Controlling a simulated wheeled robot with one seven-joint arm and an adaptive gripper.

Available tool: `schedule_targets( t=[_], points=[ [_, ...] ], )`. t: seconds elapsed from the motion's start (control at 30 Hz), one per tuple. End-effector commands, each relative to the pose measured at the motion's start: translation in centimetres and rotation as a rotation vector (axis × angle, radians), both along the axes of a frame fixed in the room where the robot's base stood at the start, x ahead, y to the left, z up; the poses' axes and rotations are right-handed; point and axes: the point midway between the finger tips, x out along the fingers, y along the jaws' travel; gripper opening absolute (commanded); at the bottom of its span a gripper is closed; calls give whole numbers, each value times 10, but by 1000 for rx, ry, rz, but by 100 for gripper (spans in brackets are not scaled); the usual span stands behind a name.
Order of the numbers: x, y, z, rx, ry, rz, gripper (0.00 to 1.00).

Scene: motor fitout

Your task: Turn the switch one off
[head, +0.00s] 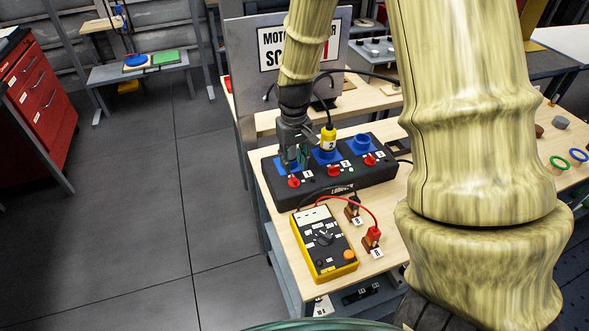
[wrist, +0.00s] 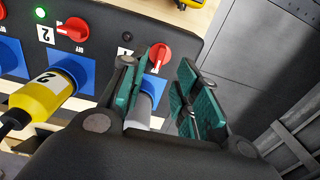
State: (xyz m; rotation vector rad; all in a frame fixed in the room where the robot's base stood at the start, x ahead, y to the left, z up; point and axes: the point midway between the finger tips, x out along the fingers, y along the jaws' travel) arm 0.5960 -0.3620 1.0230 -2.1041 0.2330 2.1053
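Switch one is a red rotary knob (head: 293,182) at the left end of a black socket box (head: 336,190). In the wrist view, the knob (wrist: 160,56) sits beside a label "1", just beyond my fingertips. My gripper (head: 291,158) is above that end of the box, over the leftmost blue socket. In the wrist view, my gripper (wrist: 160,82) has its two green-padded fingers apart, with no knob held between them. The blue socket is partly hidden behind the fingers. The small indicator by label 1 looks dark.
A yellow plug (head: 328,138) marked 2 stands in the middle socket, its cable rising. Switch two (wrist: 72,28) has a lit green light (wrist: 40,12) near it. A yellow multimeter (head: 324,243) with leads lies in front on the wooden bench (head: 293,262). A sign board stands behind.

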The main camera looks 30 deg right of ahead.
Motion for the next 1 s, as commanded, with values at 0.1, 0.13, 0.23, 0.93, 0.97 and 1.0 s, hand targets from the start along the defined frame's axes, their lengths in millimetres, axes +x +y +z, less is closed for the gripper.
schedule_targets(
  t=[0.1,0.13,0.23,0.93,0.97,1.0],
  points=[
    [1,0,20,-1,-3,0,31],
    [1,-1,25,-1,-3,0,31],
    [0,-1,38,0,-2,-1,31],
    [0,-1,61,0,1,0,31],
    [0,-1,61,0,1,0,31],
    [0,0,61,0,1,0,31]
  ],
)
